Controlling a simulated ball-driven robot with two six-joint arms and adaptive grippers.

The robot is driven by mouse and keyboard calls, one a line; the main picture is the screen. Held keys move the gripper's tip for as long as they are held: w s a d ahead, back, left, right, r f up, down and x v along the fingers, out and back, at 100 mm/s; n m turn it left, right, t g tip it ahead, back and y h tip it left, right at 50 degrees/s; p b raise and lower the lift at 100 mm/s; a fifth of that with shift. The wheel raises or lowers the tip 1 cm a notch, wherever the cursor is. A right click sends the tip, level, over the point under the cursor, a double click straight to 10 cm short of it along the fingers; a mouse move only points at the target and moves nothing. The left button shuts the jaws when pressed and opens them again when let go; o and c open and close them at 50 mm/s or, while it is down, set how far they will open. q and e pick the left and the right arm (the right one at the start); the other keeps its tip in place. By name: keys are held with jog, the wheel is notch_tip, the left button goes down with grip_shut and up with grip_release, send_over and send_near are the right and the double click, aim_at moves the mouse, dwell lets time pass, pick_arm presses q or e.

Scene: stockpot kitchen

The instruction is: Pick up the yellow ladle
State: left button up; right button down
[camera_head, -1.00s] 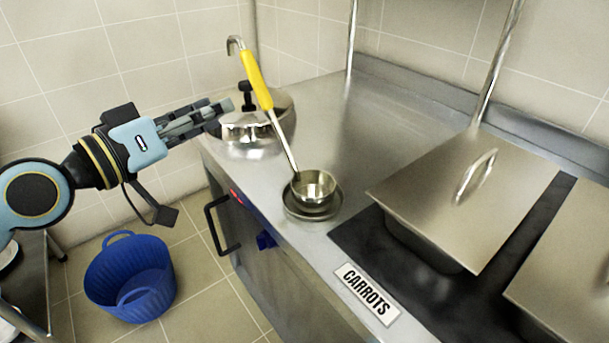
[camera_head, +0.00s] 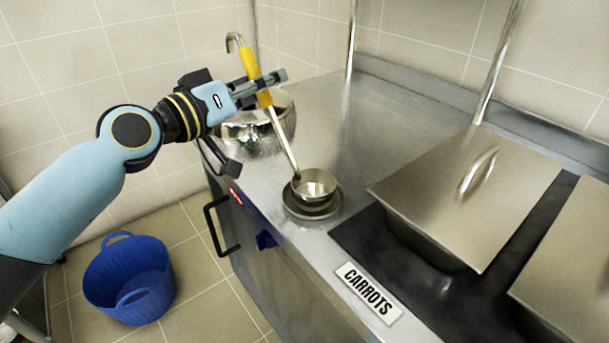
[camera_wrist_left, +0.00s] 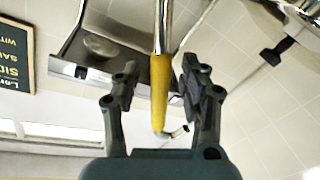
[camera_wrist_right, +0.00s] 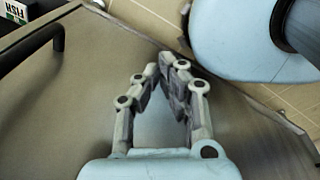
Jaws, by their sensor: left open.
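The yellow ladle has a yellow grip (camera_head: 264,98) with a metal hook on top. Its steel shaft leans down to a bowl (camera_head: 314,186) at the counter's front edge. My left gripper (camera_head: 265,85) is at the grip, its fingers open. In the left wrist view the yellow grip (camera_wrist_left: 159,85) passes between the two open fingers (camera_wrist_left: 158,88), with gaps on both sides. In the right wrist view my right gripper (camera_wrist_right: 158,65) holds nothing visible; its fingertips are close together and I cannot tell if they touch.
A shiny round pot (camera_head: 245,132) stands behind the left gripper. A lidded steel pan (camera_head: 440,205) and a CARROTS label (camera_head: 368,292) are to the right. A blue tub (camera_head: 130,278) is on the floor. The counter's back middle (camera_head: 375,125) is clear.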

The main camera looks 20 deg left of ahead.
pick_arm(q)
grip_shut()
dwell(0.6)
